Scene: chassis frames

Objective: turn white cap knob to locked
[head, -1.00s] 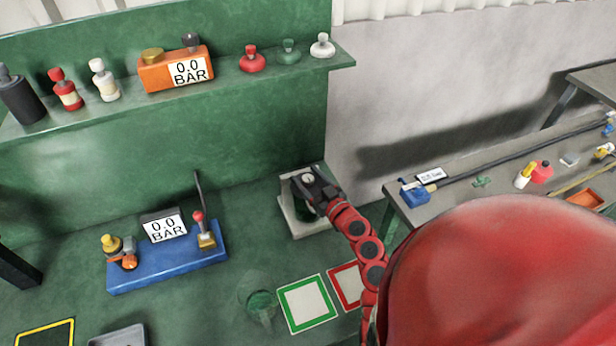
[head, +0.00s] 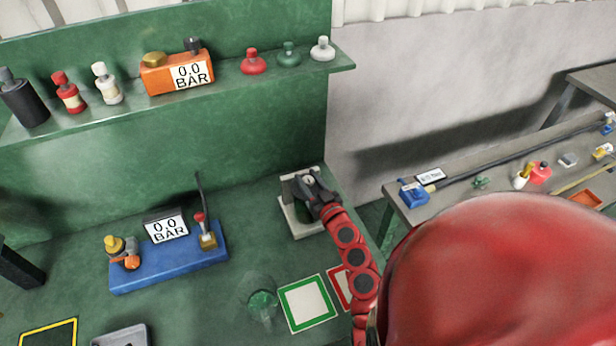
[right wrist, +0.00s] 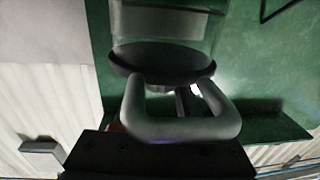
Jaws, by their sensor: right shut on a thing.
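My right gripper (head: 312,187) is at the top of a pale stand (head: 287,208) on the green bench, and it is shut on a small white-topped knob (head: 309,180). The gripper hides most of the knob, so I cannot read its turn or any locked mark. In the right wrist view, a pale grey loop (right wrist: 185,127) crosses in front of a dark round disc (right wrist: 162,62), with a clear, glassy body above it.
A blue base (head: 165,270) with a gauge, a lever and a yellow knob stands to the left. A green-framed square (head: 307,303) and a clear green cup (head: 262,303) lie in front. A shelf (head: 225,80) with bottles and caps runs behind. A side table (head: 415,215) stands right.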

